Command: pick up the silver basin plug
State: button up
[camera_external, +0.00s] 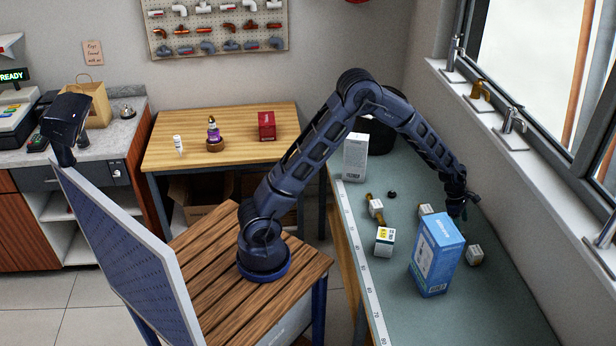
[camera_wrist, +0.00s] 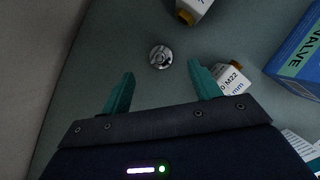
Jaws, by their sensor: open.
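The silver basin plug (camera_wrist: 160,56) is a small round metal piece lying on the grey-green bench top in the wrist view. My gripper (camera_wrist: 162,76) is open and empty, with its two teal fingers spread. In the picture the plug appears between and just beyond the fingertips, not held. In the external view my gripper (camera_external: 458,208) is low over the bench, behind the blue box. I cannot make out the plug there; it seems hidden by the gripper or box.
A blue valve box (camera_external: 437,255) stands close in front of my gripper. Several small white boxed fittings lie around, one (camera_wrist: 231,78) near the right finger. A small dark piece (camera_external: 391,194) and a tall white box (camera_external: 355,157) are farther left. A wall (camera_wrist: 30,70) borders the bench.

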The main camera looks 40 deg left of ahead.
aim_at(463, 235)
jog(key=shift+x, duration=3.5)
jog(key=c, duration=1.1)
